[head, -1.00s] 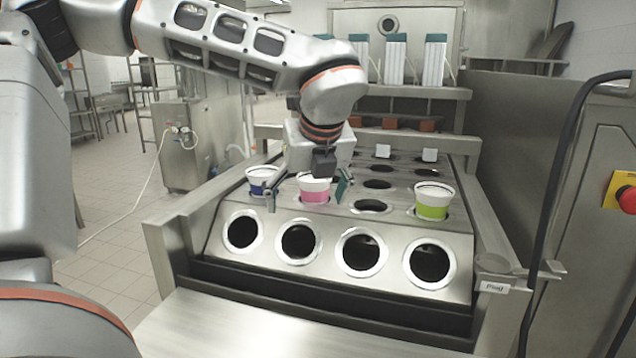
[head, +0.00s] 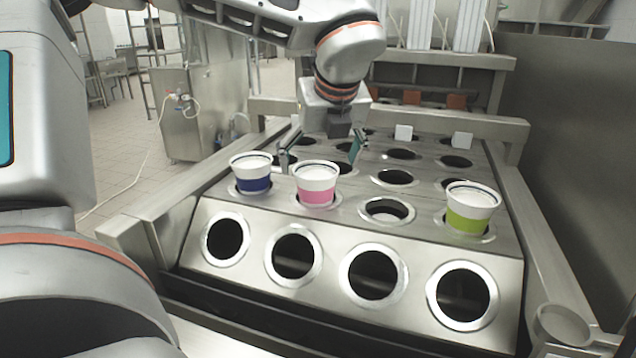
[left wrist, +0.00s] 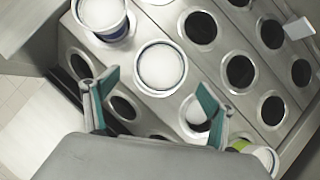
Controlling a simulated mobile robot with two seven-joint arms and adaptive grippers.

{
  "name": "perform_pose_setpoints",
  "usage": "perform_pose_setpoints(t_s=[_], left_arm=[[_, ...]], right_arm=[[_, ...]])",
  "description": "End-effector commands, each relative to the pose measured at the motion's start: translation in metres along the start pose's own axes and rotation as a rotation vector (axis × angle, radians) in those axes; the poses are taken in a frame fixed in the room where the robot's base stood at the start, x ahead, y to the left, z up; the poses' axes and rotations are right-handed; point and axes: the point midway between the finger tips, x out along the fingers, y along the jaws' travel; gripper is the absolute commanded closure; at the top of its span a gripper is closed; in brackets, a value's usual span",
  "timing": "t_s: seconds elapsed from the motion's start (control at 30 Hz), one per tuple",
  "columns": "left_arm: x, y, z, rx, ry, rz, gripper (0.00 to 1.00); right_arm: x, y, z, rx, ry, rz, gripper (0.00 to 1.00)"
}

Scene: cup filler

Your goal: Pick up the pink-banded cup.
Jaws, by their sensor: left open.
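The pink-banded cup (head: 316,184) stands upright in a hole of the steel plate, second from the left in the front row. It holds something white. My left gripper (head: 319,155) is open and empty, its teal-padded fingers just above and behind the cup's rim in the head view. In the left wrist view, the pink-banded cup (left wrist: 160,67) shows from above as a white-filled circle, beyond the gap between the left gripper's fingertips (left wrist: 158,80); its band is hidden there. My right gripper is not in view.
A blue-banded cup (head: 252,173) stands close left of the pink one. A green-banded cup (head: 471,208) stands to the right, past an empty hole (head: 387,210). Metal side rails (head: 537,235) border the plate. Two small white blocks (head: 403,132) lie farther back.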

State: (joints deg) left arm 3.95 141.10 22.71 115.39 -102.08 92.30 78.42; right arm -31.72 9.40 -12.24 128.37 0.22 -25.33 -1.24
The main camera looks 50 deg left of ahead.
Motion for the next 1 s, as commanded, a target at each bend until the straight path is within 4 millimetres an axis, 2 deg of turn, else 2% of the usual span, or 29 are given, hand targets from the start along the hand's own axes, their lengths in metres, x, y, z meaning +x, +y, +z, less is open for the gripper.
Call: perform_pose_setpoints(t_s=[0.2,0.53,0.67,0.87,1.0], left_arm=[[0.024,0.0,-0.001,0.001,0.004,0.003,0.16],[0.067,-0.001,0.001,0.0,0.004,0.003,0.16],[0.074,-0.001,0.001,0.0,0.003,0.003,0.16],[0.073,-0.001,0.001,0.0,0.002,0.002,0.16],[0.073,-0.001,0.001,0.0,0.002,0.002,0.5]], right_arm=[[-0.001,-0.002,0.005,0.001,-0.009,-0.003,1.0],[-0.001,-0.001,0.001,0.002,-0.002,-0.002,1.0],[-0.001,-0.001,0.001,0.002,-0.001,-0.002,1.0],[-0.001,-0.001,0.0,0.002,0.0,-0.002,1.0],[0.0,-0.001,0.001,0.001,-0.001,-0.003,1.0]])
